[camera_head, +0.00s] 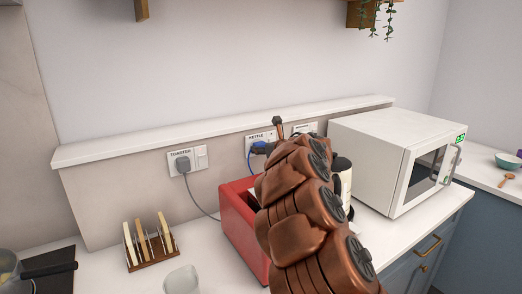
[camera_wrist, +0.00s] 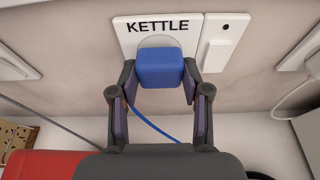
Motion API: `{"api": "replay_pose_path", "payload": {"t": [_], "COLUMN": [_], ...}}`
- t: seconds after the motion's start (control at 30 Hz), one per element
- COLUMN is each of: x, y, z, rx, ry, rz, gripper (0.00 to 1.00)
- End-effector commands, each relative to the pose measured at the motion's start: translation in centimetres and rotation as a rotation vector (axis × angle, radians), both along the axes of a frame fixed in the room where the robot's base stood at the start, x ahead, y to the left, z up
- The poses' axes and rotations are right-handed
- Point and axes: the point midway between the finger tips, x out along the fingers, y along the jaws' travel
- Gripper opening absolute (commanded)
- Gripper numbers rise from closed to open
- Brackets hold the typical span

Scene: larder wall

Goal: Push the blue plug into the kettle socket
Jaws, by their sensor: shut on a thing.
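The blue plug (camera_wrist: 160,68) is held between the two fingers of my gripper (camera_wrist: 160,82) in the wrist view, right in front of the white kettle socket plate (camera_wrist: 128,24). A round pale part of the socket shows just above the plug; the plug hides the rest, so I cannot tell whether its pins are in. A blue cord hangs from the plug. In the head view the blue plug (camera_head: 259,147) shows at the kettle socket (camera_head: 262,136), partly hidden by my arm.
A grey plug sits in the toaster socket (camera_head: 180,160) at left. The white microwave (camera_head: 370,150) is at right. A ledge (camera_head: 110,150) runs above the sockets.

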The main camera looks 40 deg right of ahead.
Motion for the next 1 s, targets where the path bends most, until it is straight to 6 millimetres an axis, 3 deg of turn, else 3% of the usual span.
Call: {"api": "replay_pose_path", "payload": {"t": [0.43, 0.47, 0.5, 0.73, 1.0], "x": [0.76, 0.77, 0.76, 0.74, 0.73], "y": [-0.04, -0.05, -0.04, -0.05, -0.04], "z": [0.08, 0.07, 0.07, 0.04, 0.02], "rx": [-0.002, -0.002, -0.002, -0.001, -0.001], "ry": [-0.001, -0.001, -0.001, 0.0, 0.0], "rz": [0.001, 0.001, 0.001, 0.0, 0.0], "gripper": [0.16, 0.48, 0.52, 0.76, 0.76]}}
